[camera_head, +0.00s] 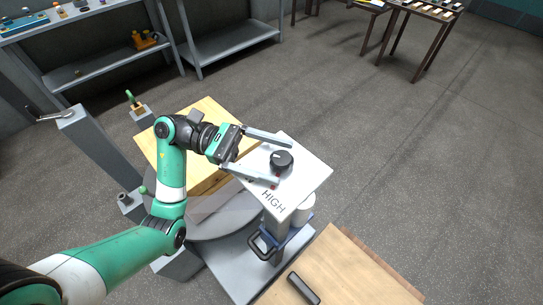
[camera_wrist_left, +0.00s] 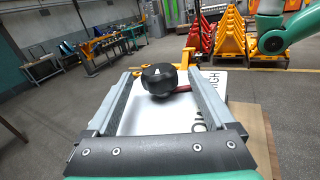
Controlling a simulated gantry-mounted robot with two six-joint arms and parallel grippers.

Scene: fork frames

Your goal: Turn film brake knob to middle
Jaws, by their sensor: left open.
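The film brake knob (camera_head: 281,161) is a round black knob on a white panel (camera_head: 312,172) lettered "HIGH". My left gripper (camera_head: 284,161) is open, with one finger on each side of the knob in the head view. In the left wrist view the knob (camera_wrist_left: 160,79) stands between and just beyond the fingertips, with a gap on both sides. A small white mark shows on its face, and a bit of red shows at its right side. Some of the panel's lettering is hidden behind the right finger in the wrist view. My right gripper is not in view.
A wooden box (camera_head: 205,112) sits on the grey turntable behind the panel. Grey posts (camera_head: 95,150) with levers stand at the left. A wooden pallet or box (camera_head: 345,275) is at the bottom right. Open floor lies to the right of the panel.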

